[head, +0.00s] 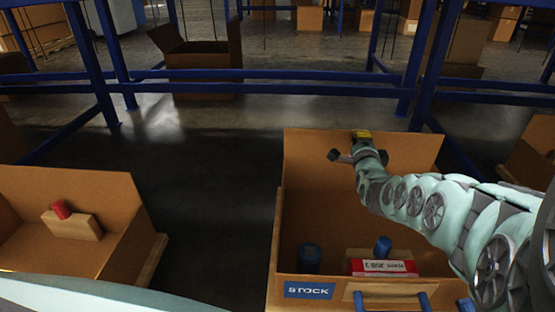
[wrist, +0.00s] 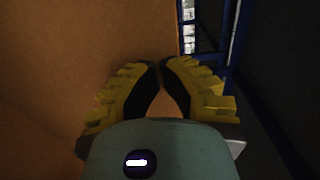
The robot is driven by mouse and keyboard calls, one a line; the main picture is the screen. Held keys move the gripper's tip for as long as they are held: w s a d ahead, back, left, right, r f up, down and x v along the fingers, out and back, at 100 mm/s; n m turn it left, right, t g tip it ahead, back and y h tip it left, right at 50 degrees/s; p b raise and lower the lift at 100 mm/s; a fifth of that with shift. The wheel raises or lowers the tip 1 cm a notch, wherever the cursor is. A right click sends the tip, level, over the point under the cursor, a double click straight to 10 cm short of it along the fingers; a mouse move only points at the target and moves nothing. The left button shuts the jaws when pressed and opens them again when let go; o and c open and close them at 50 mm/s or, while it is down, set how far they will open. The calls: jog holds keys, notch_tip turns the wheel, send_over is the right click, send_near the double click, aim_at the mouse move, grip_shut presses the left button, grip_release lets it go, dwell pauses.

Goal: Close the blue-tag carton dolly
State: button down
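The blue-tag carton (head: 425,211) stands open at the lower middle right of the head view. A blue tag (head: 310,290) reading STOCK is on its front. Its back flap (head: 318,158) stands raised. My gripper (head: 361,135) is at the top edge of that flap; whether it touches is unclear. In the wrist view the yellow fingertips (wrist: 160,64) nearly meet, with nothing seen between them. A brown cardboard face (wrist: 60,60) fills the left side there. The dolly under the carton is mostly out of view.
Inside the carton are blue cylinders (head: 309,258) and a red-and-white box (head: 382,267). Another open carton (head: 85,190) with a red item (head: 61,209) stands at left. Blue rack rails (head: 270,88) cross behind. Dark floor (head: 205,180) lies clear between the cartons.

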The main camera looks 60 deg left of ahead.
jog(key=shift+b+x, duration=0.8)
jog(key=shift+x, duration=0.6)
jog(key=shift+r, duration=0.15)
